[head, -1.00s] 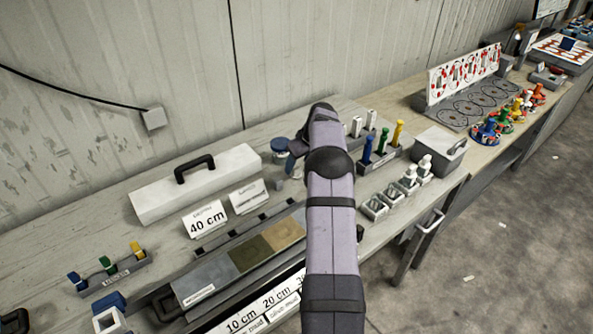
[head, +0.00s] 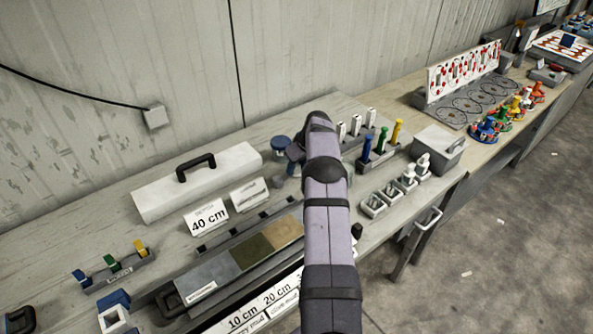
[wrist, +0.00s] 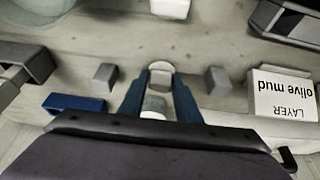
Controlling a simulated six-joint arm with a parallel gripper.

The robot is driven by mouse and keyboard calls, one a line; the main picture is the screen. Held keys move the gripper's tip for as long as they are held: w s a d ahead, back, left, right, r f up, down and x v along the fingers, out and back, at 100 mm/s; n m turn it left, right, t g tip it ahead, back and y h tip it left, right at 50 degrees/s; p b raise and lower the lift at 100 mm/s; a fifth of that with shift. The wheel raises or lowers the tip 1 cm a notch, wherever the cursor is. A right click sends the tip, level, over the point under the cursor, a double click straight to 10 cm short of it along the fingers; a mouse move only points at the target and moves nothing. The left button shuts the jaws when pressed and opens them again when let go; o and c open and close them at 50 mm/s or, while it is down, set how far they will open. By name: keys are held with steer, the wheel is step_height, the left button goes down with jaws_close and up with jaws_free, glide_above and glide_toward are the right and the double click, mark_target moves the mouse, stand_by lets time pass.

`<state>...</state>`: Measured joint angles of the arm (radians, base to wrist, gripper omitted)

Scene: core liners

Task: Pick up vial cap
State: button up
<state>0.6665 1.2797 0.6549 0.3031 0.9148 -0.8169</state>
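My gripper (wrist: 162,78) points at the bench top in the wrist view. Its two blue fingers stand apart. A small pale, rounded piece (wrist: 160,67), perhaps the vial cap, shows between the fingertips; I cannot tell if they touch it. A pale grey-green cylinder (wrist: 155,103) shows nearer, between the fingers, partly hidden by the gripper body. In the head view my gripper (head: 293,163) is low over the bench, mostly hidden behind my arm, close to a blue-lidded jar (head: 280,147) on its left.
Small grey blocks (wrist: 105,77) and (wrist: 217,80) flank the fingers. An "olive mud" card (wrist: 283,95) lies to the right in the wrist view. In the head view a white case (head: 198,180) stands left and a rack of coloured tools (head: 380,155) stands right.

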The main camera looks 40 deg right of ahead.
stand_by(0.4)
step_height(320, 180, up, 10)
steer(key=b, duration=0.2)
steer(key=shift+b, duration=0.3)
steer(key=shift+m, duration=0.5)
steer(key=s+d+r, duration=0.1)
steer(key=s+d+r+p, duration=0.1)
steer(key=d, duration=0.1)
steer(key=s+d+r, duration=0.1)
steer(key=d, duration=0.1)
steer(key=shift+s+d+r+p, duration=0.15)
steer(key=shift+s+r+p, duration=0.05)
steer(key=shift+p, duration=0.2)
steer(key=shift+c, duration=0.3)
steer(key=s+d+r+m+h+p, duration=0.1)
steer(key=s+d+r+m+p, duration=0.25)
steer(key=s+d+r, duration=0.65)
steer(key=s+d+f+m+h+p, duration=0.15)
steer(key=s+p, duration=0.25)
steer(key=s, duration=0.7)
steer(key=s+f+m+g, duration=0.1)
steer(key=s+f+m, duration=0.1)
steer(key=f, duration=0.6)
steer(key=shift+s+d, duration=0.35)
steer(key=shift+s, duration=0.2)
